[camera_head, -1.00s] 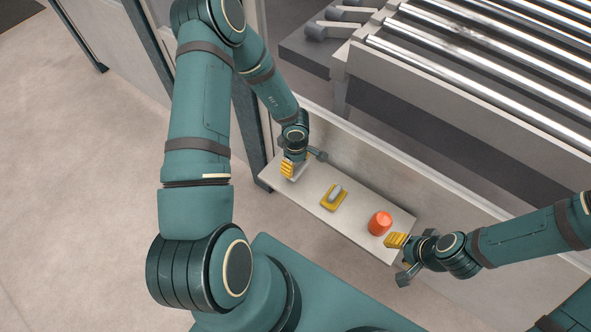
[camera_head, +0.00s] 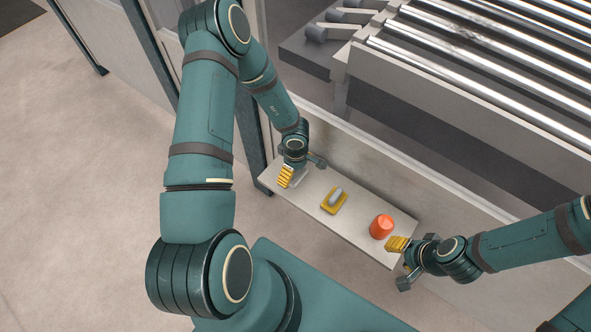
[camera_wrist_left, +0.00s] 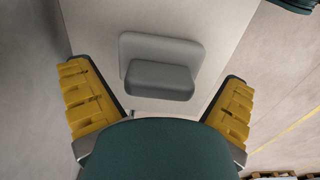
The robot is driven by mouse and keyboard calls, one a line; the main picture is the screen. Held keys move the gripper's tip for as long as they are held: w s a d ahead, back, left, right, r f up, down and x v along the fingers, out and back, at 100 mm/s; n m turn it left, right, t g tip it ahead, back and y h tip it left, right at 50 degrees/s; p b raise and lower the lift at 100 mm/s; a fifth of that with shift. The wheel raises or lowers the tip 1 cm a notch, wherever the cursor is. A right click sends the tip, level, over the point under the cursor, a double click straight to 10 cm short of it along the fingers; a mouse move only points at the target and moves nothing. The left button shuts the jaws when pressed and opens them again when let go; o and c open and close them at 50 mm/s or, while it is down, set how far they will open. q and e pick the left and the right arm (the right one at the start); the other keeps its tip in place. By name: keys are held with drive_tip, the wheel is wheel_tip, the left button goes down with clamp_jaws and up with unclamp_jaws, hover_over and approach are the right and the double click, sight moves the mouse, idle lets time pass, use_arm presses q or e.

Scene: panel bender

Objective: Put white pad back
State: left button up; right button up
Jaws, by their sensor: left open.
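A pad with a block-shaped grip on top lies at the left end of the narrow shelf, and it looks pale in the head view (camera_head: 301,177). In the left wrist view the pad (camera_wrist_left: 132,50) looks grey, with its grip facing me. My left gripper (camera_head: 285,177) is open over that end; in the wrist view its yellow fingers (camera_wrist_left: 158,80) stand apart on either side of the pad, not touching it. My right gripper (camera_head: 397,244) is by the shelf's right end; its finger gap is not clear.
A machine wall and rollers (camera_head: 480,60) rise behind.

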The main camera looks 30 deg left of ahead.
use_arm(q)
wheel_tip(320, 180, up, 10)
drive_tip(key=p, duration=0.4)
drive_tip(key=shift+r+p, duration=0.2)
drive_tip(key=shift+p, duration=0.1)
drive_tip(key=s+d+r+m+t+h, duration=0.1)
drive_tip(key=s+d+m+h, duration=0.1)
drive_tip(key=s+d+m, duration=0.3)
drive_tip(key=s+d+r+m+h, duration=0.1)
drive_tip(key=s+d+m, duration=0.3)
drive_tip(key=d+m, duration=0.6)
drive_tip(key=shift+s+d+r+t+h, duration=0.15)
drive_tip(key=shift+s+d+t+h, duration=0.25)
drive_tip(key=shift+d, duration=0.8)
use_arm(e)
drive_tip(key=r, duration=0.5)
drive_tip(key=shift+w+r, duration=0.1)
drive_tip(key=shift+w, duration=0.2)
use_arm(q)
drive_tip(key=shift+w, duration=0.1)
